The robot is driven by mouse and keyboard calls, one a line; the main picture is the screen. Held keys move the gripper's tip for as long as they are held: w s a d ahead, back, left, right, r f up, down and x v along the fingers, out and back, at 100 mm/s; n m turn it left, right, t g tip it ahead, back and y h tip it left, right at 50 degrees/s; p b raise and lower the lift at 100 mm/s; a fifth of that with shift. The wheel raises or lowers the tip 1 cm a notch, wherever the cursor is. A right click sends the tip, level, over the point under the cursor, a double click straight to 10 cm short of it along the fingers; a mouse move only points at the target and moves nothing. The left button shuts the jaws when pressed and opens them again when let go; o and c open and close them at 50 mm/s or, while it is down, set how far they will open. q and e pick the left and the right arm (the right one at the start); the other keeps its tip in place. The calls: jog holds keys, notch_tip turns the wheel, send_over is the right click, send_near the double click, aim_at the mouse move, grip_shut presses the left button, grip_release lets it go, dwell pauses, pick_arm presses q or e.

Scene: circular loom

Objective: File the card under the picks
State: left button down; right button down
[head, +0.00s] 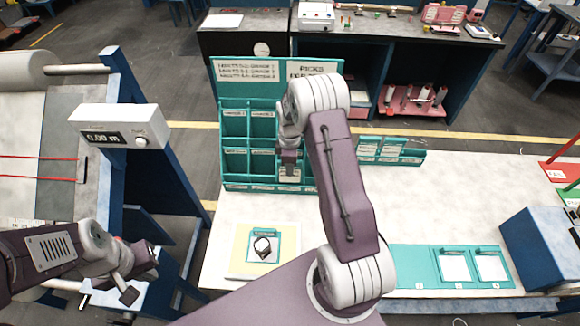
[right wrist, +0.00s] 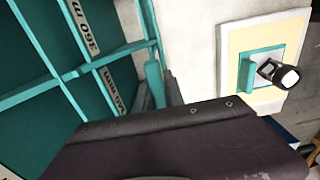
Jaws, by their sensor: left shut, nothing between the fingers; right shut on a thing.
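A teal rack (head: 250,75) with labelled compartments in two rows and a sign reading "PICKS PER" stands at the back of the pale table. My right gripper (head: 289,168) is at a lower-row compartment toward the rack's right side, shut on a small pale card (head: 290,174). The card is mostly hidden, and I cannot tell how far inside it is. My left gripper (head: 132,290) is shut and empty beside the loom, far from the rack.
A cream pad (head: 287,240) with a teal-framed piece and a round black-rimmed lens (head: 262,246) lies in front of the rack. Teal trays (head: 420,265) lie at right, near a blue box (head: 540,245). A display reading "0.00 m" (head: 115,137) stands left.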

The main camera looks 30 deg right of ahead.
aim_at(290, 182)
jog(key=shift+f+b, duration=1)
jog(key=shift+f, duration=0.6)
jog(key=c, duration=1.3)
grip_release()
jog(key=shift+r, duration=0.1)
jog(key=shift+c, duration=0.2)
jog(key=shift+r, duration=0.35)
notch_tip(290, 182, up, 8)
jog(key=shift+f+b, duration=0.1)
jog(key=shift+b, duration=1.05)
jog(key=shift+r, duration=0.3)
